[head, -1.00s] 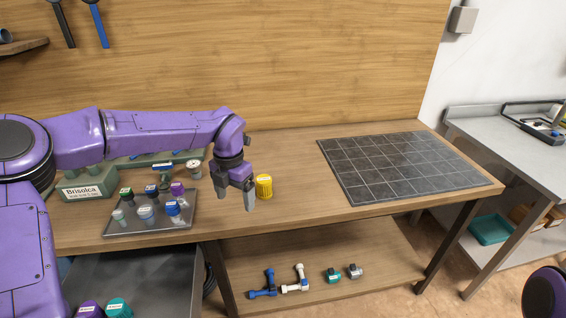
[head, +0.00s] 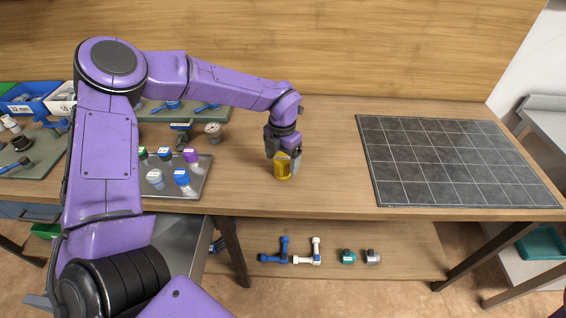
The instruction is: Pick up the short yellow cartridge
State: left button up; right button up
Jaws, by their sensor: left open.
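The short yellow cartridge (head: 283,170) stands upright on the wooden workbench, right of the grey tray. My left gripper (head: 284,165) is directly over it, pointing down and open. Its fingers reach down on either side of the cartridge and hide its top and part of its sides. I cannot tell whether the fingers touch it. My right gripper is not in view.
A grey tray (head: 202,187) with several capped cartridges stands to the left, partly behind my arm. A dark gridded mat (head: 450,165) lies on the right of the bench (head: 325,150). Pipe fittings lie on the lower shelf (head: 400,260). Bench between cartridge and mat is clear.

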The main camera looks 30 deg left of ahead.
aim_at(283, 158)
pick_arm(q)
notch_tip(283, 158, down, 3)
jog(key=c, duration=1.2)
jog(key=shift+r, duration=0.1)
